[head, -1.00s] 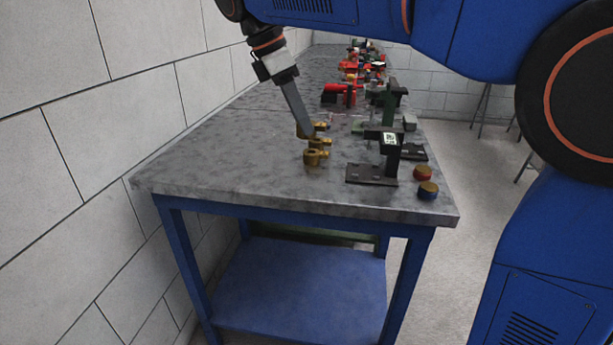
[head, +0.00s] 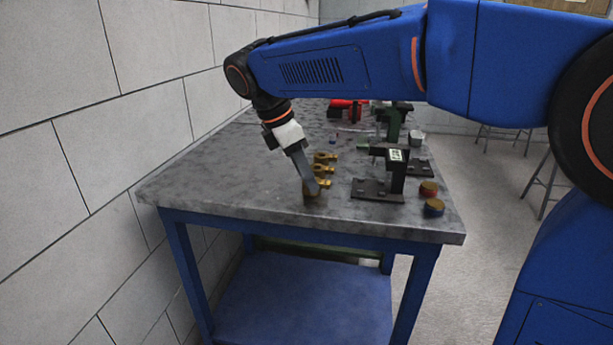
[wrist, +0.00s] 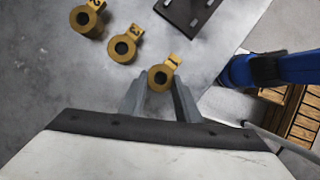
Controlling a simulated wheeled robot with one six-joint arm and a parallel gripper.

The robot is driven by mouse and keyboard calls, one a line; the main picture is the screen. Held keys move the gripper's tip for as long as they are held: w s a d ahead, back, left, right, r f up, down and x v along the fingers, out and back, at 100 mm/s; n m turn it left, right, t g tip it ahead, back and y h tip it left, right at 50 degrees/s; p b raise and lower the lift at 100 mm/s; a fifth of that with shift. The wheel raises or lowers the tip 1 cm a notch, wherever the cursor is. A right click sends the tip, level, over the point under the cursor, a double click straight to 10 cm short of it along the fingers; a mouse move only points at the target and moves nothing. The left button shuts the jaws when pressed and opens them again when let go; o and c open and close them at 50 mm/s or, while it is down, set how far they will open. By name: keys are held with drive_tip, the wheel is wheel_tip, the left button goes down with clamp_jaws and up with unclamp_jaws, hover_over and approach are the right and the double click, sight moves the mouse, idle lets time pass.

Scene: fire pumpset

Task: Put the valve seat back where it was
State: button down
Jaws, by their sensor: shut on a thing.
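Three brass ring-shaped seats with number tags stand in a row. The one at the near end, whose tag looks like 1, is the held valve seat (wrist: 157,84); it shows in the head view (head: 312,191). My gripper (wrist: 159,88) is shut on it, one finger on each side. In the head view my gripper (head: 310,187) points down at the near end of the row. The middle seat (wrist: 115,55) and the far seat (wrist: 81,26) are apart from my fingers. I cannot tell whether the held seat touches the table.
The grey tabletop (head: 215,185) is clear to the left. A red part (head: 345,110) lies farther back.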

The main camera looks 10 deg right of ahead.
drive_tip(key=shift+f, duration=0.1)
drive_tip(key=c, duration=1.3)
unclamp_jaws()
drive_tip(key=shift+c, duration=0.2)
drive_tip(key=v, duration=1.2)
drive_tip(key=shift+s, duration=0.15)
